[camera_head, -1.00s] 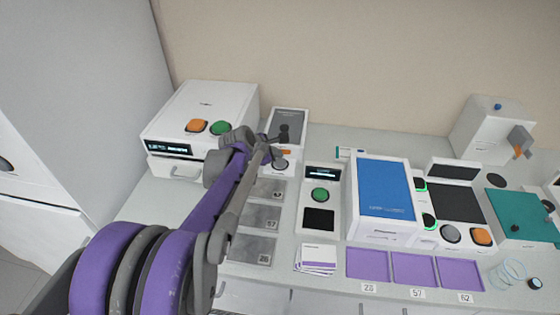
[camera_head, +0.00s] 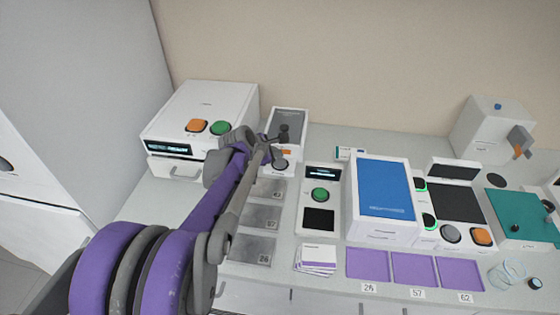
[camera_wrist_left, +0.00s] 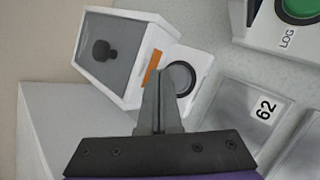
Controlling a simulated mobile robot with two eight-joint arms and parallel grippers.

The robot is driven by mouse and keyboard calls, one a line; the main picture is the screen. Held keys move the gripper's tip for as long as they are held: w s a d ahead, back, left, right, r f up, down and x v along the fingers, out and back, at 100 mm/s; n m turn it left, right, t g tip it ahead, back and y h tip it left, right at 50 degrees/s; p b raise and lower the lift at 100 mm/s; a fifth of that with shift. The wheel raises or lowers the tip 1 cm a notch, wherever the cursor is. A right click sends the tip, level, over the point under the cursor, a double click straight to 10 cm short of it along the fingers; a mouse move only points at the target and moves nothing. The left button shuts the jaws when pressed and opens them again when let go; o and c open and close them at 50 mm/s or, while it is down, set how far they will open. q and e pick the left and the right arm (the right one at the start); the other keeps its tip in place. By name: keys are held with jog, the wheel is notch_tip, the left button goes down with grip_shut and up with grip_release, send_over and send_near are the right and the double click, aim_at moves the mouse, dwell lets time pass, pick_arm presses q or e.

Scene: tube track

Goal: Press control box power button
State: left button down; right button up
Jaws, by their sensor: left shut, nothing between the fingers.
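A small white box with a grey sloped panel (camera_head: 289,121) and a black knob stands at the back, right of the large white machine. It has an orange mark and a round dark grey button (camera_head: 281,165) at its front. My left gripper (camera_head: 270,146) is shut and empty at the front of this box. In the left wrist view the closed fingers (camera_wrist_left: 160,96) point at the box front, between the orange mark (camera_wrist_left: 152,66) and the round button (camera_wrist_left: 181,78), overlapping the button's left edge. I cannot tell whether they touch it. My right gripper is out of view.
The large white machine (camera_head: 222,96) with orange and green buttons stands left. Grey numbered plates (camera_head: 258,218) lie in front of the box. A device with a green button (camera_head: 319,194) and a blue-topped box (camera_head: 386,190) stand to the right.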

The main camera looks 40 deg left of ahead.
aim_at(277, 164)
pick_arm(q)
jog(key=shift+f+b, duration=0.3)
jog(key=shift+f, duration=0.1)
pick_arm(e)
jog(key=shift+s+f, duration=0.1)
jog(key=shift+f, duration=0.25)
pick_arm(q)
jog(key=shift+f+b, duration=0.35)
jog(key=shift+f, duration=0.2)
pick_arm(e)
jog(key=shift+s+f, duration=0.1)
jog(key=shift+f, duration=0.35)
pick_arm(q)
jog(key=shift+r+p, duration=0.65)
jog(key=shift+r, duration=0.35)
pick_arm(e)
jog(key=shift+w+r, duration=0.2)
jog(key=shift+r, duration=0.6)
